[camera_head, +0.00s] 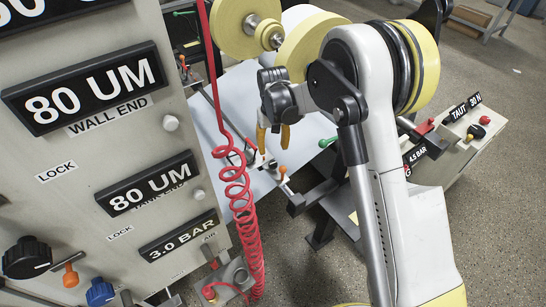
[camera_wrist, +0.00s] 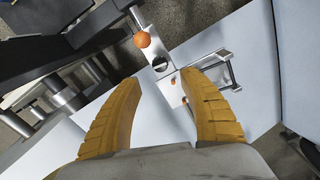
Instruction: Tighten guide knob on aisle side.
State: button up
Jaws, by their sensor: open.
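My gripper (camera_head: 272,148) is open, with its two yellow fingers pointing down over the pale web. In the wrist view the fingers (camera_wrist: 160,80) are spread and nothing is between them. A dark round part (camera_wrist: 160,64) lies on that bracket, ahead of the gap between the fingertips. In the head view the orange knob (camera_head: 283,169) stands at the web's edge, below and right of the fingers. I cannot tell which part is the guide knob. No contact shows.
A grey control panel (camera_head: 75,145) with 80 UM displays fills the left. A coiled red hose (camera_head: 236,190) hangs beside it, left of my gripper. Yellow rolls (camera_head: 308,45) stand behind my arm. A dark frame (camera_wrist: 50,60) lies left in the wrist view.

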jog(key=shift+r, duration=1.55)
jog(key=s+d+r+m+t, duration=0.1)
jog(key=s+d+r+t, duration=0.1)
jog(key=s+d+r, duration=0.5)
jog(key=s+d+r+m+t, duration=0.1)
jog(key=s+d+r, duration=0.3)
jog(key=r, duration=0.6)
jog(key=s+d+t, duration=0.2)
jog(key=s+d, duration=0.1)
jog(key=s, duration=0.5)
jog(key=s+d+r+m+t, duration=0.1)
jog(key=s+d, duration=0.3)
jog(key=s, duration=0.4)
jog(key=shift+s+d+r+t, duration=0.15)
jog(key=shift+r+t, duration=0.15)
jog(key=shift+t, duration=0.3)
